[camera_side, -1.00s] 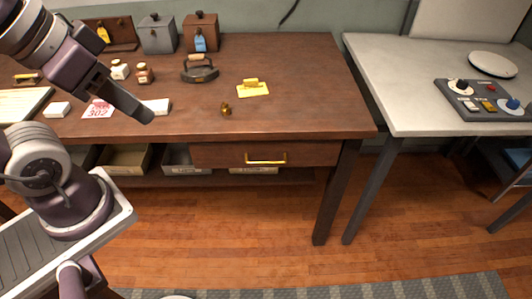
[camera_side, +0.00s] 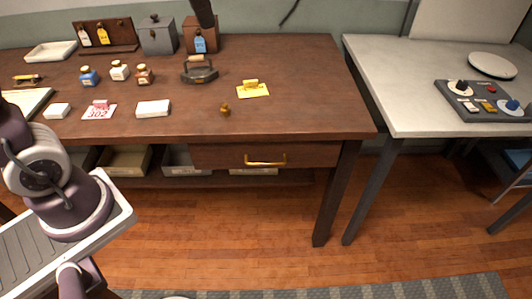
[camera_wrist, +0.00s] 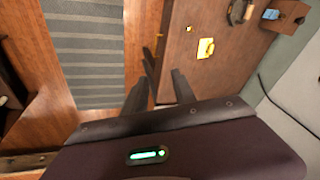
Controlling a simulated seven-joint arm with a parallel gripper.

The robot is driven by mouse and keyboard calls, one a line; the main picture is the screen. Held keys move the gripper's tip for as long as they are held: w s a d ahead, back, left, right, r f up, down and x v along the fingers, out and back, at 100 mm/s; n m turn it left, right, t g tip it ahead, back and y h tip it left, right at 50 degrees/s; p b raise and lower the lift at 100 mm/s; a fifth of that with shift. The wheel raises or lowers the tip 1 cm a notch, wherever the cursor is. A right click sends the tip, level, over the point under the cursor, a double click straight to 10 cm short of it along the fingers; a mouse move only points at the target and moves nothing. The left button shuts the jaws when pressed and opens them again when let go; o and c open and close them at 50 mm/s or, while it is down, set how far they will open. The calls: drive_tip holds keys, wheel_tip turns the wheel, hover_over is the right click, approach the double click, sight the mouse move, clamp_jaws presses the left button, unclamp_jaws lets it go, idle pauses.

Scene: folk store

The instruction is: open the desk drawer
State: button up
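The desk drawer (camera_side: 215,156) sits under the front edge of the dark wooden desk (camera_side: 315,75). Its front looks flush with the desk, so it appears closed. A brass bar handle (camera_side: 265,161) is fixed on the drawer front. My gripper shows in the wrist view (camera_wrist: 160,78) with its two dark fingers apart and nothing visible between them. In the side view only a dark tip of it (camera_side: 203,14) shows at the top edge, high above the desk's back and far from the handle. The desk top (camera_wrist: 185,70) lies beyond the fingers in the wrist view.
A grey table (camera_side: 400,75) stands to the right. The floor before the drawer (camera_side: 240,220) is clear.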

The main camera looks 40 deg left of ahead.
drive_tip(key=w+f+m+g, duration=0.1)
drive_tip(key=w+f+m, duration=0.1)
drive_tip(key=w, duration=0.6)
drive_tip(key=m+g, duration=0.1)
drive_tip(key=m, duration=0.1)
hover_over(266, 163)
drive_tip(key=d, duration=0.1)
wheel_tip(266, 163, down, 4)
drive_tip(key=shift+y, duration=0.3)
drive_tip(key=f, duration=4.1)
drive_tip(key=shift+s+a+f, duration=0.1)
drive_tip(key=shift+a+f, duration=0.1)
drive_tip(key=shift+a, duration=0.15)
clamp_jaws()
drive_tip(key=shift+r, duration=0.1)
